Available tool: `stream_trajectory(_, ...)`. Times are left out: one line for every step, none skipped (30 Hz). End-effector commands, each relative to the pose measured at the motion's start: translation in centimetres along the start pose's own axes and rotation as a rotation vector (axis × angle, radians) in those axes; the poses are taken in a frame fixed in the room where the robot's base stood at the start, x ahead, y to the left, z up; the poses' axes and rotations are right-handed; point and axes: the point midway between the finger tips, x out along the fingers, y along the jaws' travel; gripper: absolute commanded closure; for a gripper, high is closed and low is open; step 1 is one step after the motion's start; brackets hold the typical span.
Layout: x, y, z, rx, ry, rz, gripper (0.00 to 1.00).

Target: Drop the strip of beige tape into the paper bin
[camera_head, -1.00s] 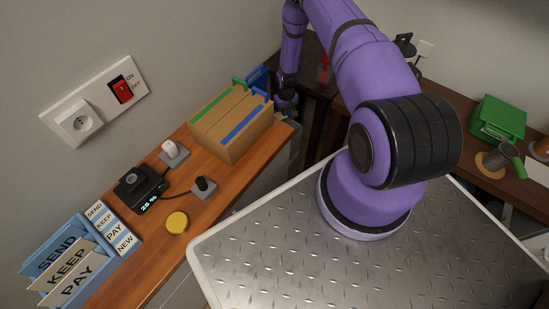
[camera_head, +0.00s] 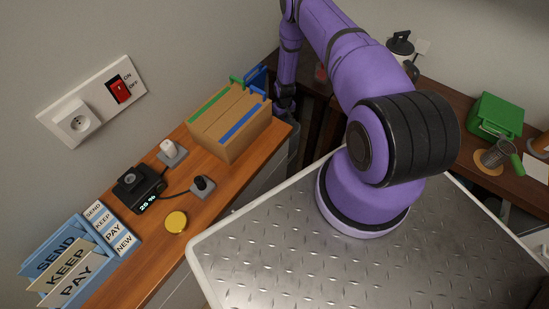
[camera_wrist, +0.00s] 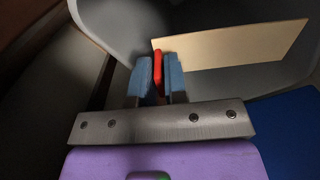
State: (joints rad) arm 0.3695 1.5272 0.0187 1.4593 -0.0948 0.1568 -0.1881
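In the wrist view a flat beige strip (camera_wrist: 232,45) extends to the right beyond my fingertips, in front of a grey curved surface. This surface looks like the inside of a grey bin (camera_wrist: 115,25). My gripper (camera_wrist: 160,65) has two blue fingers close together, with a narrow red piece (camera_wrist: 158,72) showing between them. The red piece's tip meets or overlaps the strip's left end. I cannot tell whether the fingers grip it, or whether the strip is held or lying loose. In the head view my gripper (camera_head: 285,104) is small and dark, beyond the desk's far right end.
The wooden desk (camera_head: 165,260) holds a cardboard file box (camera_head: 235,150) with green and blue strips, a yellow disc (camera_head: 175,222), a black charger (camera_head: 138,186) and a blue letter rack (camera_head: 50,255). A green box (camera_head: 497,115) stands on the right-hand table.

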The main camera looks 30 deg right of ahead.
Motion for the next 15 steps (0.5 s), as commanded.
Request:
stream_trajectory(-0.01,0.0,0.0,0.0,0.0,0.0,0.75)
stream_trajectory(-0.01,0.0,0.0,0.0,0.0,0.0,0.68)
stream_trajectory(-0.01,0.0,0.0,0.0,0.0,0.0,0.64)
stream_trajectory(-0.01,0.0,0.0,0.0,0.0,0.0,0.64)
stream_trajectory(-0.01,0.0,0.0,0.0,0.0,0.0,0.64)
stream_trajectory(-0.01,0.0,0.0,0.0,0.0,0.0,0.64)
stream_trajectory(-0.01,0.0,0.0,0.0,0.0,0.0,0.64)
stream_trajectory(-0.01,0.0,0.0,0.0,0.0,0.0,0.64)
stream_trajectory(-0.02,0.0,0.01,0.0,0.0,0.0,0.64)
stream_trajectory(-0.03,0.0,0.0,0.0,0.0,0.0,0.64)
stream_trajectory(-0.07,0.0,0.0,0.0,0.0,0.0,0.64)
stream_trajectory(-0.19,0.0,-0.01,0.0,0.0,0.0,0.64)
stream_trajectory(-0.33,0.01,-0.02,0.0,0.0,0.0,0.64)
stream_trajectory(-0.52,0.01,-0.03,0.0,0.0,0.0,0.64)
stream_trajectory(-0.85,0.01,-0.05,0.0,0.001,0.0,0.64)
